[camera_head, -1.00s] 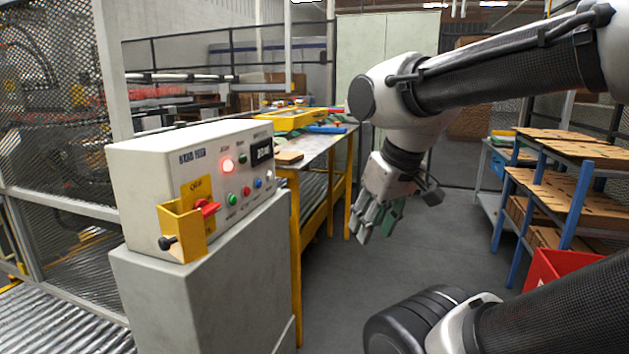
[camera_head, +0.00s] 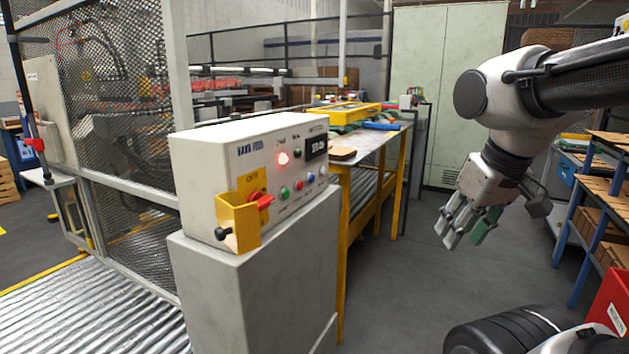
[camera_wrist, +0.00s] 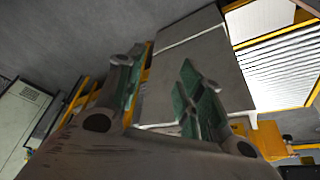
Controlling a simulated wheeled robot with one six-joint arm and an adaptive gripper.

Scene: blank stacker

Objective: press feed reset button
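A white control box (camera_head: 245,150) stands on a grey pedestal (camera_head: 265,285) left of centre in the head view. Its front has a row of small buttons: green (camera_head: 284,193), red (camera_head: 299,185), blue (camera_head: 311,177) and a pale one (camera_head: 322,170). The button labels are too small to read, so I cannot tell which is feed reset. My gripper (camera_head: 464,229) hangs in the air well right of the box, pointing down. In the wrist view its green-padded fingers (camera_wrist: 162,88) are apart with nothing between them.
A yellow bracket (camera_head: 240,223) with a red switch (camera_head: 260,199) and black knob sticks out from the box's front. A yellow-framed worktable (camera_head: 395,135) stands behind. Rollers (camera_head: 100,310) and mesh fencing lie left, blue-legged shelves (camera_head: 590,215) right. Open floor lies between pedestal and shelves.

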